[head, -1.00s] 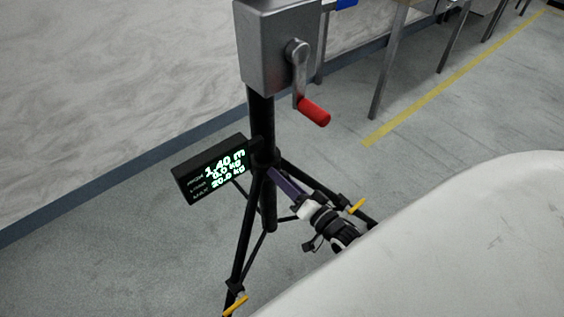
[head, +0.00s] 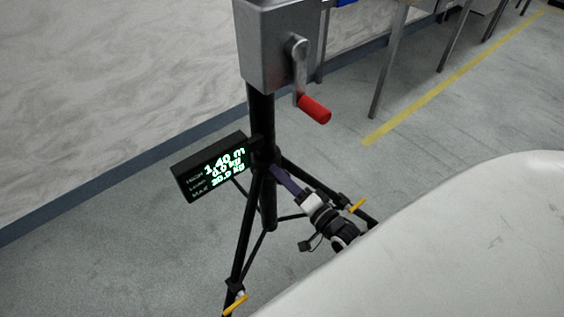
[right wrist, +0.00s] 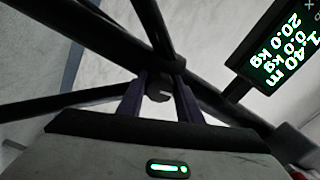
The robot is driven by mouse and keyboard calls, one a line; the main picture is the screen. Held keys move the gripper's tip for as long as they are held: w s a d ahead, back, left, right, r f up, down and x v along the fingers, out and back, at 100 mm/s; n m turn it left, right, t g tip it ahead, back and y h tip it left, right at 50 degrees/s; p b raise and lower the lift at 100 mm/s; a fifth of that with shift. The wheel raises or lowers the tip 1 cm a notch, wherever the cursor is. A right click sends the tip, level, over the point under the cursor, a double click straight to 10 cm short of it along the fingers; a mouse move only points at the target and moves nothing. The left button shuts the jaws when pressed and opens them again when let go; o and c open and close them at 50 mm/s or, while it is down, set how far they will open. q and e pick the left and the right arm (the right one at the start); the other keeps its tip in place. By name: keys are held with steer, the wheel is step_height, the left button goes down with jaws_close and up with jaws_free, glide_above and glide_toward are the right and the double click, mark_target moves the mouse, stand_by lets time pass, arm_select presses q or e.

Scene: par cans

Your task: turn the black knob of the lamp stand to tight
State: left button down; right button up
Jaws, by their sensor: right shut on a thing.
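The lamp stand is a black tripod (head: 260,120) with a grey winch box (head: 275,45) and a crank with a red handle (head: 314,109). Its black knob (right wrist: 159,91) sits on the hub where the legs meet. My right gripper (right wrist: 160,98) is shut on the knob, one purple finger on each side. In the head view my right gripper (head: 277,172) reaches the column from the lower right, and its fingers hide the knob there. My left gripper is in neither view.
A black display (head: 212,167) beside the column reads 1.40 m, 0.0 kg and 20.0 kg. Yellow levers (head: 235,304) are on the tripod legs. Table legs (head: 389,65) stand behind at the right. A yellow line (head: 440,90) crosses the open floor.

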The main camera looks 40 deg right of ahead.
steer(key=o, duration=1)
steer(key=shift+o, duration=0.2)
steer(key=s, duration=1)
steer(key=shift+s+d+p, duration=0.15)
steer(key=shift+d+p, duration=0.25)
steer(key=shift+p, duration=0.05)
